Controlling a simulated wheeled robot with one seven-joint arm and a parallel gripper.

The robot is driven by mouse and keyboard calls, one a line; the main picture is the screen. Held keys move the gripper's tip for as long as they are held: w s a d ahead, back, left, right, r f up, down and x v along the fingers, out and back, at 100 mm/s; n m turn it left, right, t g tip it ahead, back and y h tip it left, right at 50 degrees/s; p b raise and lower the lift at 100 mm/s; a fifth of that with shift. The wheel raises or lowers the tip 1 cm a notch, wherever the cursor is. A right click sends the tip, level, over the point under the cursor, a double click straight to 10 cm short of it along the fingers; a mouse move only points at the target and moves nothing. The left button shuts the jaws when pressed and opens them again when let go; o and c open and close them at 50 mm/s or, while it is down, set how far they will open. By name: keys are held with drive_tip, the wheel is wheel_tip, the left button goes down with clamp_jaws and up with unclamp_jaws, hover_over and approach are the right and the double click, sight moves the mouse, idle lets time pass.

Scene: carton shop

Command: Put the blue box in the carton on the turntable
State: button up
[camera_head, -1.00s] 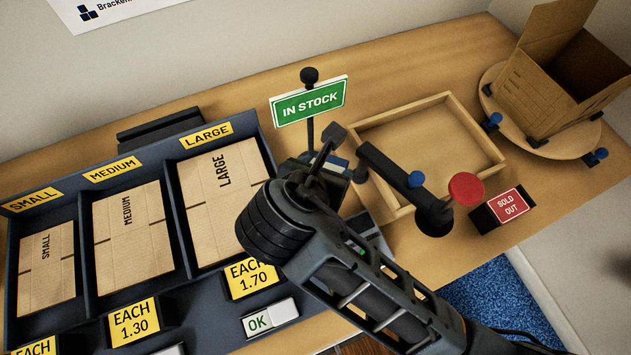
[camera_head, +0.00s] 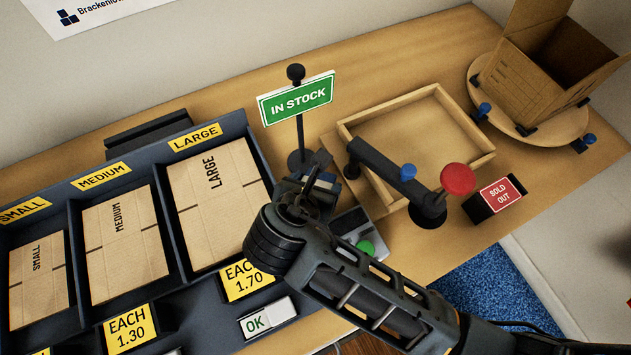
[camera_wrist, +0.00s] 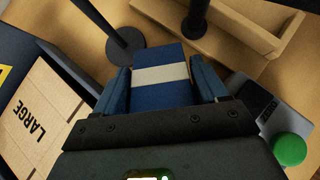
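The blue box (camera_wrist: 160,92) has a pale band across it and lies between the two blue fingers of my gripper (camera_wrist: 162,88) in the wrist view. The fingers sit against its two sides with no clear gap. In the head view my gripper (camera_head: 308,190) is low beside the sign post, and the box (camera_head: 326,181) shows only partly behind it. The open carton (camera_head: 535,85) stands tilted-looking, flaps up, on the round wooden turntable (camera_head: 555,132) at the far right. Its inside floor is hidden.
The green IN STOCK sign (camera_head: 297,98) stands close behind my gripper. A dark bar with a red knob (camera_head: 458,179) and a shallow wooden tray (camera_head: 480,160) lie between gripper and turntable. A SOLD OUT block (camera_head: 497,196) is near the front edge. Flat cartons fill the left rack (camera_head: 180,235).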

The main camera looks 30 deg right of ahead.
drive_tip(key=o, duration=0.3)
drive_tip(key=shift+o, duration=0.2)
drive_tip(key=shift+r, duration=0.15)
